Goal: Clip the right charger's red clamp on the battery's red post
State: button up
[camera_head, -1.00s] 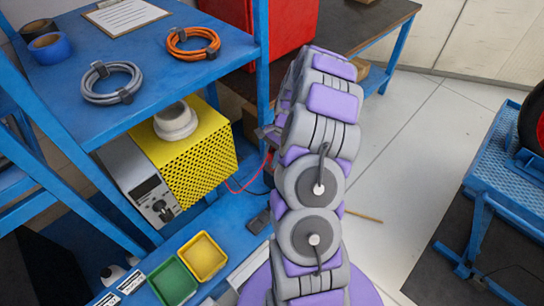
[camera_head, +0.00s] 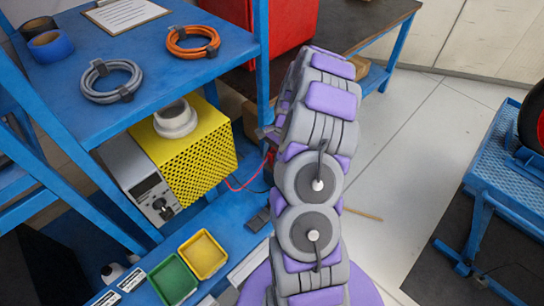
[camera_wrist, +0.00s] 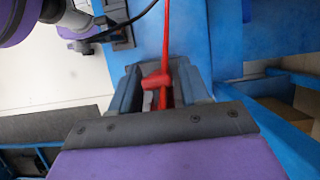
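In the wrist view my gripper (camera_wrist: 156,74) has the red clamp (camera_wrist: 157,82) between its two grey fingers and appears closed on it. A red cable (camera_wrist: 166,30) runs from the clamp up out of the picture. In the head view my arm hides most of the gripper; a small red part of the clamp (camera_head: 271,155) shows at the arm's left edge. The red cable (camera_head: 243,186) leads from there toward a yellow mesh charger (camera_head: 190,160) with a grey front panel on the lower blue shelf. I cannot make out the battery or its red post.
A blue upper shelf (camera_head: 75,100) holds grey (camera_head: 112,82) and orange (camera_head: 193,42) cable coils. Green (camera_head: 173,281) and yellow (camera_head: 203,256) bins and a dark object (camera_head: 258,219) lie on the lower shelf. Blue uprights stand close to my arm.

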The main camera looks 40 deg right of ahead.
jog(key=shift+o, duration=1.1)
jog(key=shift+r, duration=0.1)
jog(key=p+v, duration=0.2)
jog(key=v, duration=1.5)
